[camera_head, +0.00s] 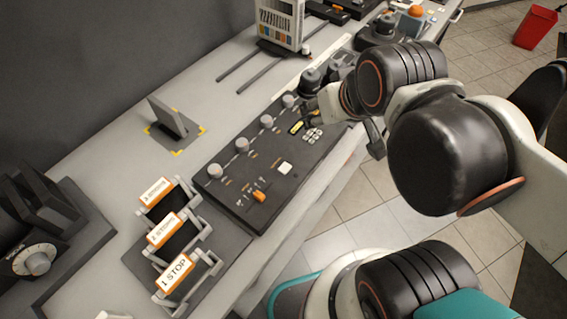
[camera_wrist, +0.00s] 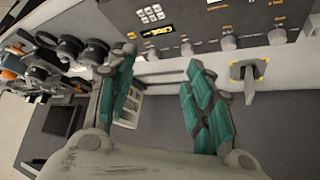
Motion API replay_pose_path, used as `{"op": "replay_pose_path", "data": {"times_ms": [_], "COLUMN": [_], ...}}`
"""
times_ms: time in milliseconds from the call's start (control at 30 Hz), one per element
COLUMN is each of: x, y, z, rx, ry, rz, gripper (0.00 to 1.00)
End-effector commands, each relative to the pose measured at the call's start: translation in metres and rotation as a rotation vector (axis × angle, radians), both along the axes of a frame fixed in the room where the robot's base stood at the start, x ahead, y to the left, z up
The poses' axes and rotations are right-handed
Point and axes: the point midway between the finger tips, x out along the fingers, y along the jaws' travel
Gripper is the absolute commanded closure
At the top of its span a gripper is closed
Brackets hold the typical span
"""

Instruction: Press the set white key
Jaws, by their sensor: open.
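A black control panel (camera_head: 235,170) lies on the grey counter. A small cluster of white keys (camera_head: 312,135) lies beside a yellow-lit display (camera_head: 297,127); this keypad is at the top in the wrist view (camera_wrist: 150,14). Labels on the keys are too small to read. My gripper (camera_wrist: 160,62) is open and empty, with teal-padded fingers apart, above the panel area. In the head view my arm hides much of it.
A row of grey knobs (camera_head: 242,145) runs along the panel's back. An upright grey plate (camera_head: 167,117) stands behind. Dark knobs (camera_wrist: 95,52) are left of my fingers.

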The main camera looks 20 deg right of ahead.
Motion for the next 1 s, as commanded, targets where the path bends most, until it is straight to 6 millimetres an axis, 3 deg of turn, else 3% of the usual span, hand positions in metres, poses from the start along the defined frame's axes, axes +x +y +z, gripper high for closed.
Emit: {"op": "replay_pose_path", "data": {"times_ms": [400, 600, 1000], "x": [0.0000, 0.0000, 0.0000], "y": [0.0000, 0.0000, 0.0000], "z": [0.0000, 0.0000, 0.0000], "rx": [0.000, 0.000, 0.000], "ry": [0.000, 0.000, 0.000], "rz": [0.000, 0.000, 0.000], "gripper": [0.53, 0.98, 1.00]}}
